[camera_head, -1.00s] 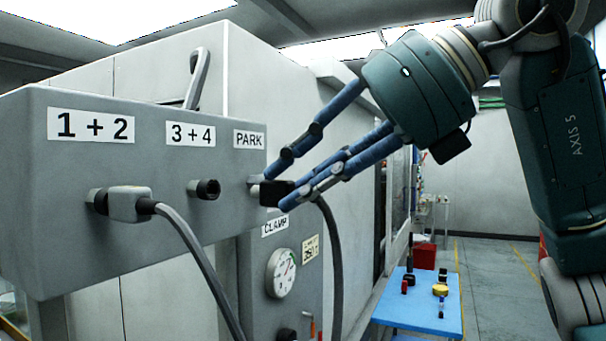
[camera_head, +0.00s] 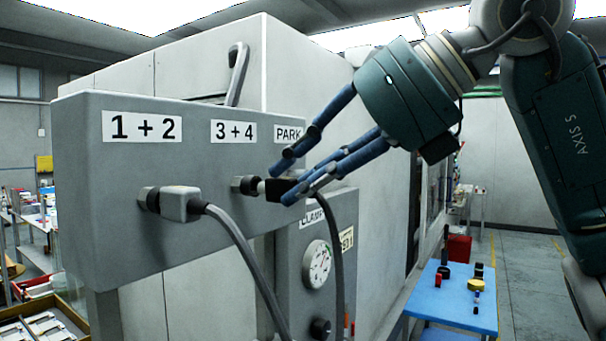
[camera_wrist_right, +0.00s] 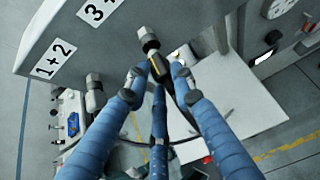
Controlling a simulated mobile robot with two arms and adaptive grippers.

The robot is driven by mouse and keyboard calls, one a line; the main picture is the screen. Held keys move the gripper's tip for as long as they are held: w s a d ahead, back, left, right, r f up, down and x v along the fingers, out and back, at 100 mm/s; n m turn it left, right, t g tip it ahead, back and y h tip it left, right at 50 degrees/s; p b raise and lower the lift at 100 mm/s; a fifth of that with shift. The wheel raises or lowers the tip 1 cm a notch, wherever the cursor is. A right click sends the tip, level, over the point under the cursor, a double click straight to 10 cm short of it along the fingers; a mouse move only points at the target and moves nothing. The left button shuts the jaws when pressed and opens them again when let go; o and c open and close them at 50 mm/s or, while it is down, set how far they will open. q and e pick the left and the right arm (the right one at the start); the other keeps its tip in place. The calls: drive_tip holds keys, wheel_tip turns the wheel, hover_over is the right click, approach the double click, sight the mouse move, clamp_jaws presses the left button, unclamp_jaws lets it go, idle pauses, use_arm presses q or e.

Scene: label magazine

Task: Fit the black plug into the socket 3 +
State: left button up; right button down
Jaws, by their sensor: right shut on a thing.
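The black plug (camera_head: 278,189) with a pale metal nose and a dark cable is held by my right gripper (camera_head: 286,184), whose blue fingers are closed on it. The plug's nose points left at the black socket (camera_head: 243,185) under the "3 + 4" label (camera_head: 233,131). Nose and socket look in line and meet or nearly meet; I cannot tell if it has entered. In the right wrist view, the plug (camera_wrist_right: 158,66) sits between the fingertips (camera_wrist_right: 157,76), right below the socket (camera_wrist_right: 148,38). My left gripper is not in view.
A grey plug (camera_head: 180,204) with its cable sits in the socket under "1 + 2", left on the same grey box (camera_head: 110,240). The "PARK" label (camera_head: 288,133) is beside my fingers. A gauge (camera_head: 317,264) is below. A blue table (camera_head: 452,300) with small items stands at lower right.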

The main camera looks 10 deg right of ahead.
drive_tip(key=shift+m, duration=0.4)
drive_tip(key=shift+d, duration=0.1)
idle(1.2)
drive_tip(key=shift+w+a+p, duration=0.65)
drive_tip(key=shift+w+a, duration=0.2)
drive_tip(key=shift+w, duration=0.05)
drive_tip(key=shift+r, duration=0.1)
drive_tip(key=c, duration=1.5)
unclamp_jaws()
drive_tip(key=shift+o, duration=0.5)
drive_tip(key=shift+w+a, duration=0.15)
drive_tip(key=shift+a, duration=0.05)
drive_tip(key=shift+d, duration=0.1)
drive_tip(key=v, duration=1.2)
